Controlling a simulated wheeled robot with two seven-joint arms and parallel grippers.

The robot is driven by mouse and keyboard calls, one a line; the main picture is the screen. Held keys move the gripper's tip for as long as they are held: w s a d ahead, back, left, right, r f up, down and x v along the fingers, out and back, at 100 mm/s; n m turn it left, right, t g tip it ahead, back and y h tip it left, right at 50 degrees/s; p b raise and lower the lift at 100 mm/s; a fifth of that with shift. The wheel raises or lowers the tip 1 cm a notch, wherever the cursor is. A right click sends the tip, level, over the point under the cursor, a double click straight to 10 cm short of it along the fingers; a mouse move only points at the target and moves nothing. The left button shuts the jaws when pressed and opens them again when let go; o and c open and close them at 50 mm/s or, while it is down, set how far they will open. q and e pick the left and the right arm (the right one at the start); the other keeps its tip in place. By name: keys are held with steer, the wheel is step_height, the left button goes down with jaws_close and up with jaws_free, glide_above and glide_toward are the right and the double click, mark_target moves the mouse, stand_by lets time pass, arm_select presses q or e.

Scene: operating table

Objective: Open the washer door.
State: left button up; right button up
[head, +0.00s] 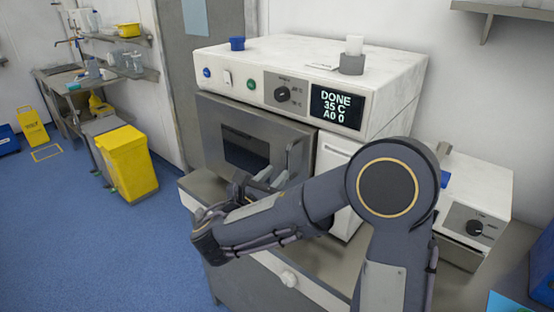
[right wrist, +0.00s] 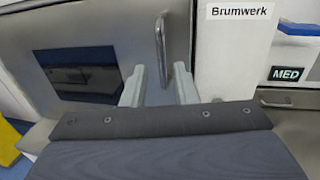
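The washer (head: 320,65) is a white machine with a display reading DONE, 35 C, A0 0. Its grey front door (head: 215,125) has a dark window (head: 245,155) and looks shut. The upright metal handle (head: 293,158) is at the door's right side; it also shows in the right wrist view (right wrist: 160,50). My right gripper (head: 272,177) is just in front of the door by the handle. In the right wrist view its two fingers (right wrist: 159,84) are apart, with the handle between and beyond them. I see no contact. My left gripper is not in view.
A blue cup (head: 237,44) and a white cup in a grey holder (head: 352,58) stand on the washer. A smaller white device (head: 480,185) is at the right.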

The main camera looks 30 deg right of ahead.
mark_target(286, 164)
steer(key=p+x, duration=0.1)
steer(key=x, duration=0.5)
steer(key=shift+w+d, duration=0.15)
steer(key=shift+d, duration=0.15)
jaws_close()
